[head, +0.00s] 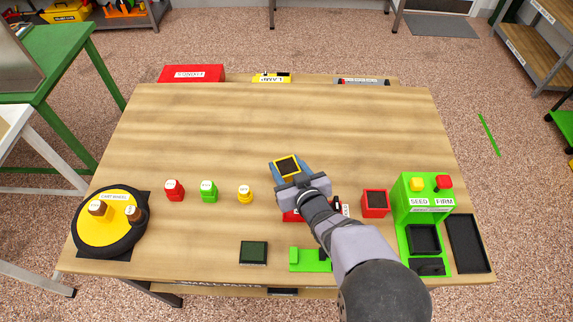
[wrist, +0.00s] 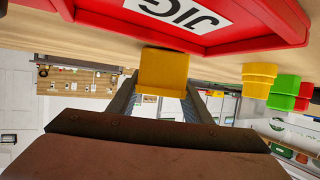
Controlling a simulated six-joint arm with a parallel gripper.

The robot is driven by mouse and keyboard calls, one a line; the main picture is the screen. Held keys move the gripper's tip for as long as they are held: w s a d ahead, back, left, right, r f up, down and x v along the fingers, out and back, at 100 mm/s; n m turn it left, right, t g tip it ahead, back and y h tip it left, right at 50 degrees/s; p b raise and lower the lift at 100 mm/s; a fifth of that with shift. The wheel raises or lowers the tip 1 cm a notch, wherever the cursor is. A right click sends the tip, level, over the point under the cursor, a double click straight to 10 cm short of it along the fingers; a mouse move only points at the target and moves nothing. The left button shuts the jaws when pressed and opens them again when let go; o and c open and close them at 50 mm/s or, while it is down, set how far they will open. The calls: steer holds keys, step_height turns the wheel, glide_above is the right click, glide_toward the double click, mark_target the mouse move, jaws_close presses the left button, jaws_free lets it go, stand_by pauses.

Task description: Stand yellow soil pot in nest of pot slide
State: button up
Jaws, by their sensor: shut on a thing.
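The yellow soil pot (head: 287,167), square with dark soil on top, is in my gripper (head: 286,174), whose fingers are shut on its two sides. In the wrist view the pot (wrist: 163,70) sits between the fingertips (wrist: 163,85), in front of a red tray labelled JIG (wrist: 260,25). The pot appears held above the table. At the right stands a green station (head: 405,200) with SEED and FIRM labels and a square dark recess (head: 424,239) at its front. This may be the pot slide with its nest; no label for it is readable.
A red pot (head: 375,203) stands just left of the green station. Small labelled bottles (head: 208,191) and a turntable (head: 108,222) are left. The table's back middle is clear.

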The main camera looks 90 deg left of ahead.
steer(key=shift+f, duration=0.15)
steer(key=o, duration=1.2)
steer(key=shift+c, duration=0.2)
steer(key=shift+d+r, duration=0.15)
steer(key=shift+r, duration=0.15)
steer(key=p+v, duration=0.5)
steer(key=v, duration=0.4)
steer(key=shift+w+d+r, duration=0.2)
steer(key=shift+w+d, duration=0.05)
steer(key=shift+d, duration=0.05)
steer(key=shift+o, duration=0.4)
steer(key=shift+v, duration=0.95)
